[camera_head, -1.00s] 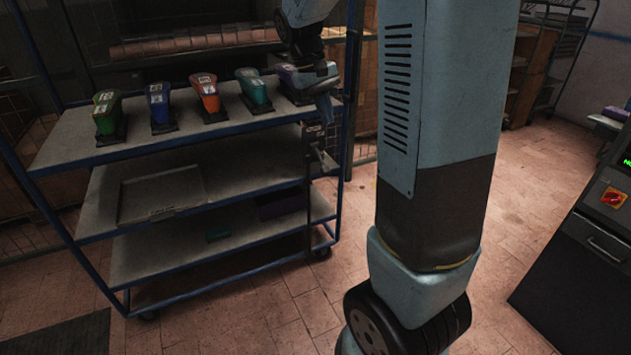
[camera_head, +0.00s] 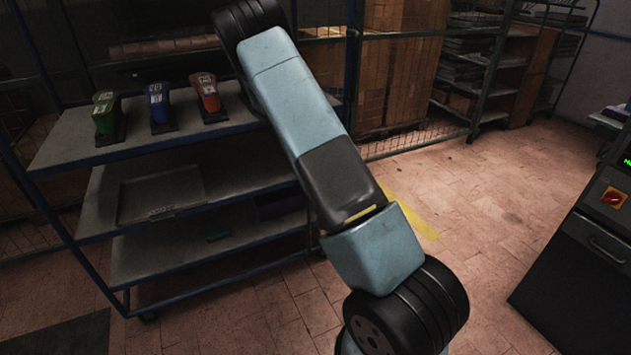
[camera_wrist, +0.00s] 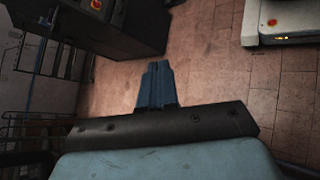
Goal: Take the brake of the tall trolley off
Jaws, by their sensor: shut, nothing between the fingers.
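The tall trolley (camera_head: 68,142) stands at the left in the head view, with blue posts and three grey shelves. Green, blue and orange labelled pieces on dark stands sit on its top shelf. My arm crosses in front of its right end, so the right part of the top shelf and most of the right post are hidden. I cannot make out the brake in the current views. My gripper (camera_wrist: 157,68) shows in the wrist view with its blue-grey fingers together and empty, over bare tiled floor. It is out of sight in the head view.
A dark machine cabinet with a red switch (camera_head: 613,197) stands at the right. Mesh fencing and racks (camera_head: 490,70) line the back. Tiled floor (camera_head: 500,190) is clear between trolley and cabinet. A pale machine (camera_wrist: 295,25) is at the wrist view's upper right.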

